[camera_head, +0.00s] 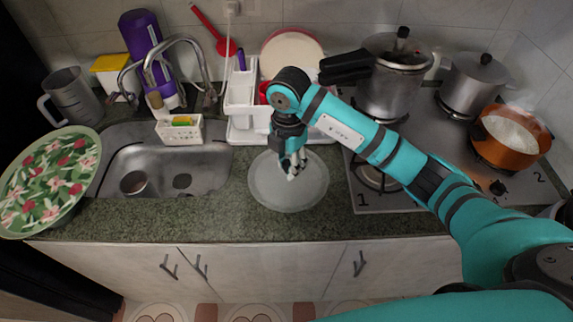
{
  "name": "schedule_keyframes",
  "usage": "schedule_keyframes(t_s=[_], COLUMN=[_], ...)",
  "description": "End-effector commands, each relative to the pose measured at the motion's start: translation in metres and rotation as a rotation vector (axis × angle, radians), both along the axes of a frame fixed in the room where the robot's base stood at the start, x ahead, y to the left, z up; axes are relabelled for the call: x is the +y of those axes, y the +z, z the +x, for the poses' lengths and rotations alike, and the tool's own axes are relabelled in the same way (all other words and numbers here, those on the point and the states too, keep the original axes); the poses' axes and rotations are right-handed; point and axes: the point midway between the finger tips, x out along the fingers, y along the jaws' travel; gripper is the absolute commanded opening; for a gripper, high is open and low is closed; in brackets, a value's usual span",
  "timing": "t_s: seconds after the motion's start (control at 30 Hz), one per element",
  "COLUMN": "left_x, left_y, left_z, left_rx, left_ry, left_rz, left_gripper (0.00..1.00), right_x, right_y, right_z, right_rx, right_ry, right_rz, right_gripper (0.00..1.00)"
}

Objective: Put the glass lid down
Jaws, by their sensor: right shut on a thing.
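The glass lid (272,192) is a round, greyish, see-through disc over the dark green counter between the sink and the stove. My right gripper (292,171) is above its middle, pointing down, and is shut on the lid's knob, which the fingers mostly hide. The lid looks level; I cannot tell if it touches the counter or hangs just above it. My left gripper is not in view.
A white dish rack (240,95) stands just behind the lid. The stove (395,192) with metal pots and a copper pan (510,147) is to the right. The sink (215,178) and a floral tray (18,221) are left. Counter (235,230) in front is clear.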

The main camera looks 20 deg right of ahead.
Motion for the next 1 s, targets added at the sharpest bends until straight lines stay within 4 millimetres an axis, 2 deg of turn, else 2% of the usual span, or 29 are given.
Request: schedule_keyframes(t_s=[0.17, 0.43, 0.77, 0.8, 0.97, 1.0], left_x=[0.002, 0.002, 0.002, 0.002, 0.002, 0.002], left_y=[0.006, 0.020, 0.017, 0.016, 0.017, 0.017], left_z=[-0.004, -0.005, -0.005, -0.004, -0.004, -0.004], left_rx=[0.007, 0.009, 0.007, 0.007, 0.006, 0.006], left_ry=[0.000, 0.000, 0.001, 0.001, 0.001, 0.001], left_rz=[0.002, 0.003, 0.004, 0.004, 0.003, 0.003], left_gripper=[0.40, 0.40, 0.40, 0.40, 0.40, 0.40], right_x=[0.000, 0.001, 0.001, 0.000, 0.000, 0.000], right_y=[-0.003, -0.034, -0.039, -0.040, -0.039, -0.039], right_z=[0.011, 0.011, 0.011, 0.011, 0.011, 0.011], right_rx=[0.000, 0.001, -0.002, 0.000, 0.000, 0.000], right_ry=[0.000, 0.001, 0.001, 0.001, 0.000, 0.000], right_rz=[-0.001, 0.000, 0.000, -0.001, -0.001, -0.001], right_gripper=[0.00, 0.00, 0.00, 0.28, 0.49, 0.51])
